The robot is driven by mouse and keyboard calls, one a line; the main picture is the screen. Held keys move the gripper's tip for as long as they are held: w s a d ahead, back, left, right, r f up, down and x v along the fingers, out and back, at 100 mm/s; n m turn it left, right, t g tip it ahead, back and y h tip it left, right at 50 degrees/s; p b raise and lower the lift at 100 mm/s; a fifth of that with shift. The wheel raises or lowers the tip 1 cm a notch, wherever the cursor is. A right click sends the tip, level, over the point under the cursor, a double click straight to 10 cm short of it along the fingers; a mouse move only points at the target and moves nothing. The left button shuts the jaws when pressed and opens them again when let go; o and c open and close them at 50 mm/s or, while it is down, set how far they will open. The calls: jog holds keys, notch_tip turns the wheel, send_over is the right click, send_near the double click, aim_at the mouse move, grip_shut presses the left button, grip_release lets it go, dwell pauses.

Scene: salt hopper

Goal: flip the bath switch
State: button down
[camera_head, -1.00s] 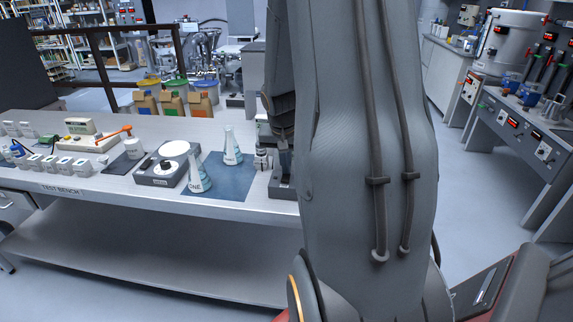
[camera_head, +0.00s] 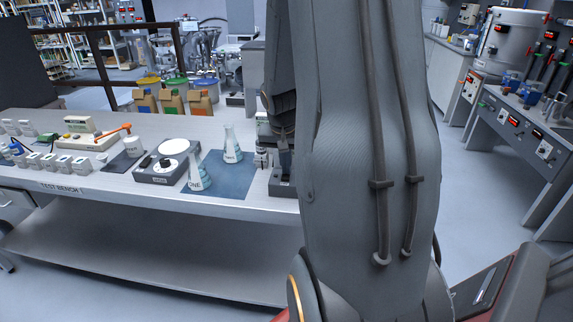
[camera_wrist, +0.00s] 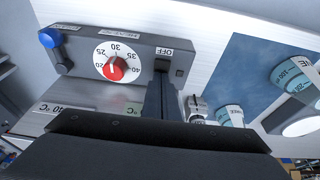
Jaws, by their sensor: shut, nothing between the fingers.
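The grey bath control box (camera_wrist: 78,72) fills the upper left of the wrist view. It has a red knob (camera_wrist: 114,68) on a white dial marked about 20 to 40. A small dark switch (camera_wrist: 162,65) sits near the box's right end, beside a label reading OFF. My gripper (camera_wrist: 163,80) is shut and empty. Its fingertips point at the switch and are very close to it; I cannot tell whether they touch. In the head view my own arm hides most of the bath and the switch.
Labelled flasks stand on a blue mat (camera_head: 232,180), left of my arm in the head view. A hotplate (camera_head: 168,162) is left of them. A blue-capped fitting (camera_wrist: 50,38) is at the box's left end. The test bench's (camera_head: 100,182) front edge faces me.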

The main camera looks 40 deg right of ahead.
aim_at(285, 178)
jog(key=shift+s+a, duration=0.25)
jog(key=shift+a, duration=0.05)
jog(key=shift+r, duration=0.1)
jog(key=shift+r, duration=0.2)
jog(key=p+v, duration=0.2)
jog(key=v, duration=0.1)
jog(key=shift+w+d+r+p, duration=0.15)
jog(key=shift+r+p, duration=0.2)
jog(key=shift+p, duration=0.05)
jog(key=s+a+b+v, duration=0.1)
jog(key=b+v, duration=0.1)
jog(key=v, duration=0.7)
jog(key=shift+r+b, duration=0.15)
jog(key=shift+b, duration=0.2)
jog(key=shift+a, duration=0.1)
